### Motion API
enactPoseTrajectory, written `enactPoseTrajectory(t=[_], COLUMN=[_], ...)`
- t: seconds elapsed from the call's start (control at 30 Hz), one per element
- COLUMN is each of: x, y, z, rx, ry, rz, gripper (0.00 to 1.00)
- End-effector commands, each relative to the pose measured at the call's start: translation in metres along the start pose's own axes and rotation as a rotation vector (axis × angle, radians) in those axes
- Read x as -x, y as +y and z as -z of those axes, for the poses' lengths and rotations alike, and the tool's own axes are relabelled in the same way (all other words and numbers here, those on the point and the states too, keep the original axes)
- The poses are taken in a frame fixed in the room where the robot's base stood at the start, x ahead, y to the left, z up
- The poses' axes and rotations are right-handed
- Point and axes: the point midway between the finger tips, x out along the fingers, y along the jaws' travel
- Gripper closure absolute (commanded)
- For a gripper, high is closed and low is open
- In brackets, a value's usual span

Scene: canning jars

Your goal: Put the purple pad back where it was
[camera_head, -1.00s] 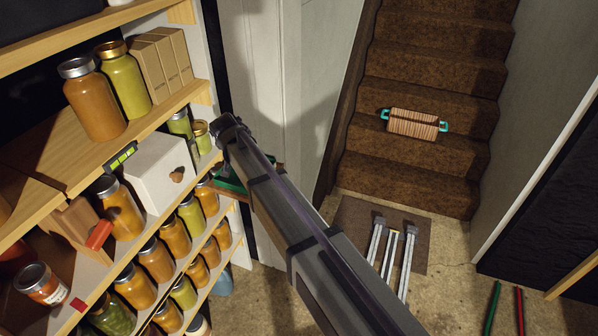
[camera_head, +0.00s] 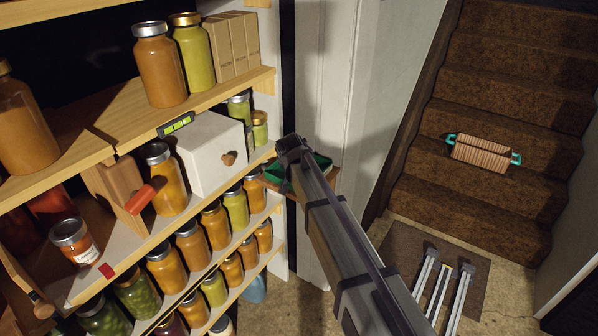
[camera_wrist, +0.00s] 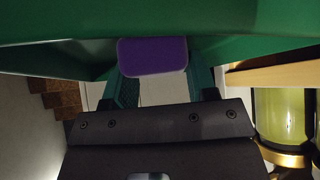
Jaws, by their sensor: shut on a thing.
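The purple pad (camera_wrist: 152,56) shows in the wrist view as a rounded block between the tips of my two dark green fingers. My gripper (camera_wrist: 155,78) is shut on it. A green tray-like thing (camera_wrist: 255,22) spans the top of the wrist view, close around the pad; I cannot tell whether the pad touches it. In the head view, green parts (camera_head: 275,178) show beside the end of my arm, next to the shelf's right end. The pad and fingertips are hidden there by my arm.
Shelves with several filled jars (camera_head: 160,65) and a white box (camera_head: 212,155) stand at the left. A jar (camera_wrist: 283,115) is close at the right in the wrist view. Carpeted stairs (camera_head: 490,110) hold a striped block with teal handles (camera_head: 480,154).

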Motion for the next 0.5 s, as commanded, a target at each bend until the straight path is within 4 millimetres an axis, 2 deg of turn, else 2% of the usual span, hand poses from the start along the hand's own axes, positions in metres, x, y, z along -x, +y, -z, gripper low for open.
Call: enactPoseTrajectory(t=[0.23,0.27,0.5], x=[-0.0024,-0.001,-0.0007], y=[0.0001,0.0001,0.0001], z=[-0.0019,-0.0007,-0.0005], rx=[0.0,0.0,0.0], ry=[0.0,0.0,0.0], rz=[0.0,0.0,0.0], gripper=[0.67,0.45,0.22])
